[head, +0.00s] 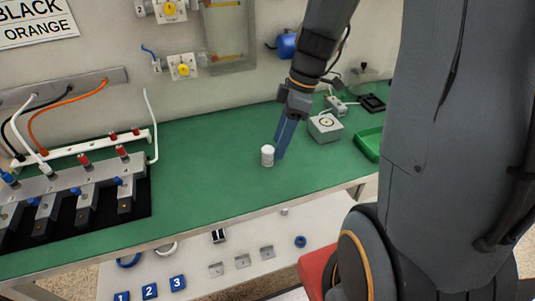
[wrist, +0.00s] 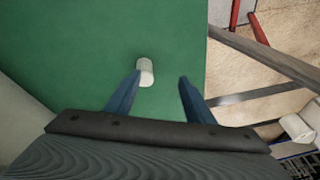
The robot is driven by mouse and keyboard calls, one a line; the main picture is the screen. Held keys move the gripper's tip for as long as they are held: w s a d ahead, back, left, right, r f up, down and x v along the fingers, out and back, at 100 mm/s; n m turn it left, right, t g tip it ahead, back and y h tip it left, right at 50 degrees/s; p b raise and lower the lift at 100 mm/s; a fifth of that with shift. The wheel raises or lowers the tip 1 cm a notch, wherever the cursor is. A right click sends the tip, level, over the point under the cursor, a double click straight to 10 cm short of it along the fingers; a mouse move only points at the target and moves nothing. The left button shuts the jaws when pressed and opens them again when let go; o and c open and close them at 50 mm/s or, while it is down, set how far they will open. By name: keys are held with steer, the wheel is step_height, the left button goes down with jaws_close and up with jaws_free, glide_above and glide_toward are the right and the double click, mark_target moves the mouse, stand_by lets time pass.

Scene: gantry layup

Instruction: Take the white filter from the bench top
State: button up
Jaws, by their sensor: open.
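The white filter (head: 267,156) is a small white cylinder standing on the green bench top (head: 210,178), near its front edge. It also shows in the wrist view (wrist: 146,72), just beyond the tip of the left blue finger. My gripper (head: 281,153) is close to the filter, on its right in the head view. In the wrist view my gripper (wrist: 160,77) is open, with its two blue fingers apart and nothing between them. The filter lies nearer the left finger than the middle of the gap. I cannot tell whether that finger touches it.
A grey box (head: 325,128) and a green tray (head: 370,143) stand to the right on the bench. A grey manifold with valves and hoses (head: 85,178) fills the left end. The bench between manifold and filter is clear. A lower shelf (head: 195,272) holds small labelled parts.

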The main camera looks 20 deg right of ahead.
mark_target(269, 149)
steer(key=shift+w+a+f+n+y+p, duration=0.2)
steer(key=shift+w+a+f+n+p, duration=0.35)
steer(key=shift+f, duration=0.45)
steer(key=shift+w+a+f+n+y+p, duration=0.25)
steer(key=shift+w+f+n+p, duration=0.3)
steer(key=shift+f+n, duration=0.4)
steer(key=shift+w+a+f+n+y+p, duration=0.15)
steer(key=shift+w+a+f+n+p, duration=0.25)
steer(key=shift+f+n+p, duration=0.45)
steer(key=shift+f+m, duration=0.2)
steer(key=shift+m, duration=0.05)
steer(key=shift+c, duration=0.5)
steer(key=c, duration=1)
